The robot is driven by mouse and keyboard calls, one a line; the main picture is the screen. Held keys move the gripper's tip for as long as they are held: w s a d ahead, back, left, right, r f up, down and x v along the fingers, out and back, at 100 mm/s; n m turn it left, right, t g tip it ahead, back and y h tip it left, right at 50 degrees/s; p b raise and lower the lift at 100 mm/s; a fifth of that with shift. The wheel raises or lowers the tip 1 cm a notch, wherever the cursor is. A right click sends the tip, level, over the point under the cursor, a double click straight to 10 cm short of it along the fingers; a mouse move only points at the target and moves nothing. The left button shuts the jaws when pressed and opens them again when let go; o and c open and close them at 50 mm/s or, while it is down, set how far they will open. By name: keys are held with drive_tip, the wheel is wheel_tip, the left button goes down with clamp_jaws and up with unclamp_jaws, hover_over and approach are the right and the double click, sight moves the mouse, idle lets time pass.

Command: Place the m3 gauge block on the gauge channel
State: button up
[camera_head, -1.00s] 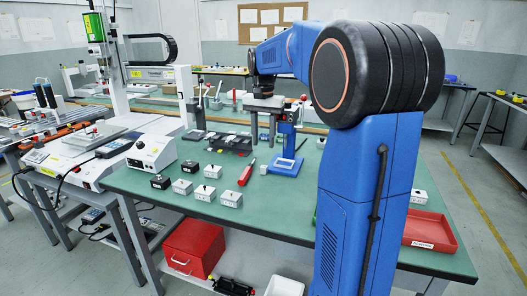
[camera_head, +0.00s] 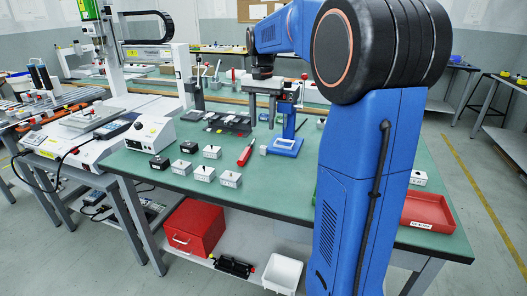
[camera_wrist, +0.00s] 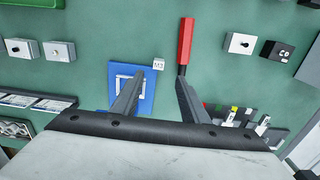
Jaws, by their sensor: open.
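The small white m3 gauge block (camera_wrist: 159,63), marked M3, is at the corner of a blue plate in the wrist view. It also shows small and pale in the head view (camera_head: 263,149). The blue plate (camera_wrist: 118,102) carries a pale rectangular frame (camera_wrist: 138,72); I cannot tell whether this is the gauge channel. The blue plate also shows in the head view (camera_head: 284,151). My gripper (camera_wrist: 170,73) is open and empty, pointing down. In the wrist view its left fingertip appears close to the block; the height gap is unclear. My gripper also shows in the head view (camera_head: 262,126).
Several switch boxes (camera_head: 203,173) stand at the table's front left. A dark rack (camera_head: 228,124) stands behind. A red tray (camera_head: 428,212) is at the right.

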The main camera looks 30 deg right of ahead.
sight(263, 147)
drive_tip(key=shift+s+f, duration=0.2)
drive_tip(key=shift+f, duration=4.35)
clamp_jaws()
